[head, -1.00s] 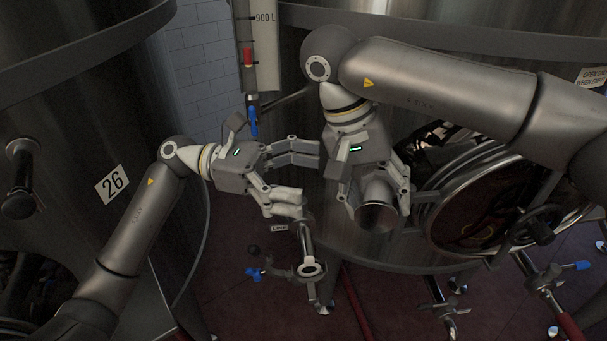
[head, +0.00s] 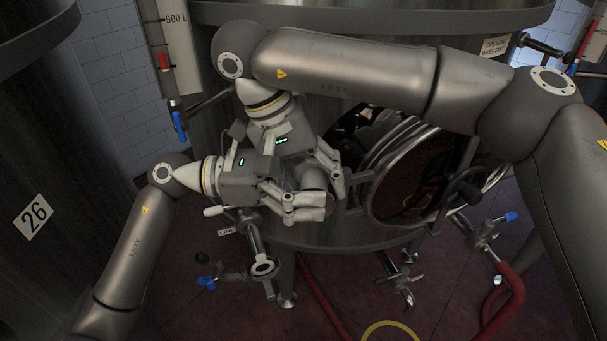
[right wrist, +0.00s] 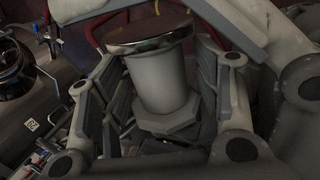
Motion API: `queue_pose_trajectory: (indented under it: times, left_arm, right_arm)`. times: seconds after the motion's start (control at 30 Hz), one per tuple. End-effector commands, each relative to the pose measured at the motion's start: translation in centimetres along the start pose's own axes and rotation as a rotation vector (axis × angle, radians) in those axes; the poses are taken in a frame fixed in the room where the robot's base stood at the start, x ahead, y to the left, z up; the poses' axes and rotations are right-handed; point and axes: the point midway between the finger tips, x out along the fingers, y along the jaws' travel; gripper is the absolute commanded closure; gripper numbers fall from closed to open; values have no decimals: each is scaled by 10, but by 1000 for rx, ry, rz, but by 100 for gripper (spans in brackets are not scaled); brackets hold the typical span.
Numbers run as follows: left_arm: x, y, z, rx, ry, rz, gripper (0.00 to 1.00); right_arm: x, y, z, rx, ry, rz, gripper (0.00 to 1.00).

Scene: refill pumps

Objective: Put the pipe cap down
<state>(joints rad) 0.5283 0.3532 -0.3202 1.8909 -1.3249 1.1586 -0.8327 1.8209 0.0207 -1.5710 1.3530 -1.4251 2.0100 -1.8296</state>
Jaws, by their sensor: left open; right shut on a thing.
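The pipe cap is a pale grey cylinder with a shiny metal rim. It sits between the fingers of my right gripper (head: 322,172), which is shut on it. In the head view the pipe cap (head: 313,178) is partly hidden by the grippers. The right wrist view shows the pipe cap (right wrist: 160,85) large between the finger pads, its rim at the far end. My left gripper (head: 305,203) is open, just below and in front of the right one, overlapping it in the picture. I cannot tell whether its fingers touch the cap.
An open pipe end (head: 263,267) stands below the grippers, with a blue-handled valve (head: 207,283) to its left. A steel tank with an open round hatch (head: 415,178) is behind. Red hoses (head: 505,300) and a yellow ring (head: 390,332) lie toward the floor at lower right.

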Motion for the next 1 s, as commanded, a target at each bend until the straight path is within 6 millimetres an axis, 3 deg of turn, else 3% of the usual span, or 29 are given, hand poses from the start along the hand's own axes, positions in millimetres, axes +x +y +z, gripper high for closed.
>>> queue_pose_trajectory:
  times: [0.17, 0.6, 0.63, 0.8, 1.0]
  left_arm:
    - [0, 0, 0, 0, 0, 0, 5]
    - [0, 0, 0, 0, 0, -1, 61]
    - [0, 0, 1, 1, -1, -2, 61]
    - [0, -1, 1, 1, -1, -4, 61]
    - [2, -3, 1, 0, -2, -9, 61]
  right_arm:
    - [0, 0, 0, 0, 0, 0, 72]
    - [0, 0, 0, 1, 1, 0, 72]
    - [0, 0, 0, 2, 1, 0, 37]
    - [0, 0, -1, 2, 2, -1, 16]
    - [-1, -1, -1, 2, 4, -5, 16]
